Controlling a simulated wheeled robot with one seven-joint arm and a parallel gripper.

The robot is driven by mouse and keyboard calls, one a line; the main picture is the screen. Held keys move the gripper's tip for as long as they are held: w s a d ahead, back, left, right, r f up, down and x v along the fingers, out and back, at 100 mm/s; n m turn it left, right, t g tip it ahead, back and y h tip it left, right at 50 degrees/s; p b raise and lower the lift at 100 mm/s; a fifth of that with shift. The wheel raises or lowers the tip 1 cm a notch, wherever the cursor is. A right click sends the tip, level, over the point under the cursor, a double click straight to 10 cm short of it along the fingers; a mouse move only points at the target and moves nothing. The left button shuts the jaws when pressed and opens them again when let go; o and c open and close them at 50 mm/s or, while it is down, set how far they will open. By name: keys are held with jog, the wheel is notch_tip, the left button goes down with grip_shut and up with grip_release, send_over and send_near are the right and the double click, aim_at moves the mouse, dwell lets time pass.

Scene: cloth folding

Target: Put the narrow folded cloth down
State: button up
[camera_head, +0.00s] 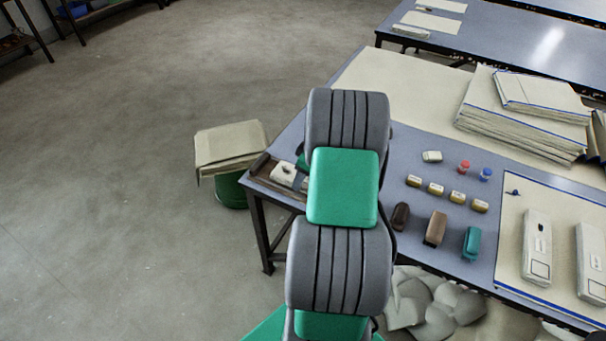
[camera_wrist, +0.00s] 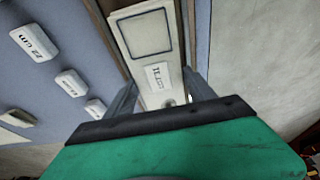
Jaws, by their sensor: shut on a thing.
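The narrow folded cloth (camera_wrist: 145,35) is cream, with a dark-outlined square and a small printed label. In the wrist view it lies lengthwise between the fingers of my gripper (camera_wrist: 160,80), which is shut on it. It is between the brown walls of a narrow wooden tray (camera_head: 262,165) at the table's left corner; I cannot tell whether it touches the tray's bottom. In the head view a pale part of the cloth (camera_head: 283,174) shows left of my arm, which hides the rest and my gripper.
Two similar labelled cloths (camera_head: 537,245) lie on a cream mat at right. Small labelled blocks (camera_head: 435,188) and brushes (camera_head: 435,229) stand mid-table. Folded stacks (camera_head: 520,118) are at the back right. A cloth-topped green bin (camera_head: 230,190) stands on the floor left of the table.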

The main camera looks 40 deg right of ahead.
jog(key=o, duration=1.6)
jog(key=shift+f, duration=0.1)
jog(key=v, duration=1.1)
jog(key=w+a+r+m, duration=0.1)
jog(key=a+r, duration=0.2)
jog(key=a, duration=0.5)
jog(key=w+a+r, duration=0.1)
jog(key=a+r, duration=0.1)
jog(key=a, duration=0.6)
jog(key=s+a+m, duration=0.1)
jog(key=s+a, duration=0.4)
jog(key=a, duration=0.3)
jog(key=s+a+m+h, duration=0.1)
jog(key=s+a, duration=0.4)
jog(key=a, duration=0.3)
jog(key=shift+s+a+m+b, duration=0.2)
jog(key=shift+s+m+b, duration=0.05)
jog(key=shift+m+b, duration=0.15)
